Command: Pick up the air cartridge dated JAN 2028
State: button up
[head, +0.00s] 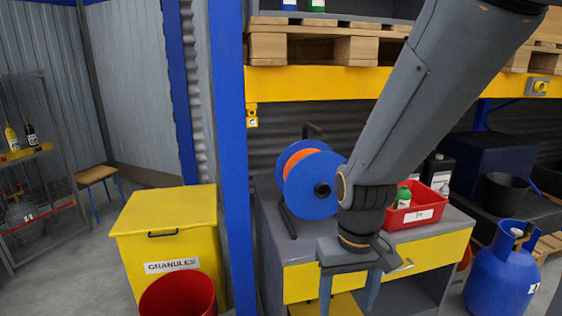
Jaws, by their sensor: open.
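My gripper (349,292) hangs in front of the grey-topped bench (265,215), its two fingers pointing down and apart. It is open with nothing seen between the fingers. A red bin (425,212) with a white label stands on the bench, just right of my wrist. A bottle or cartridge with a green part (404,196) and a pale one (441,187) show in or behind the bin; my arm hides part of this area. I cannot read any date, so I cannot tell which thing is the JAN 2028 air cartridge.
A blue and orange hose reel (312,190) stands left of my wrist. A blue post (231,150), yellow GRANULES box (165,235) and red bucket (180,295) are left. A blue gas cylinder (500,270) is right. A pallet (310,45) sits above the yellow beam (310,84).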

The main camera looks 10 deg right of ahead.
aim_at(444, 191)
jog(key=z, duration=2.5)
jog(key=i, duration=2.3)
jog(key=u, duration=2.3)
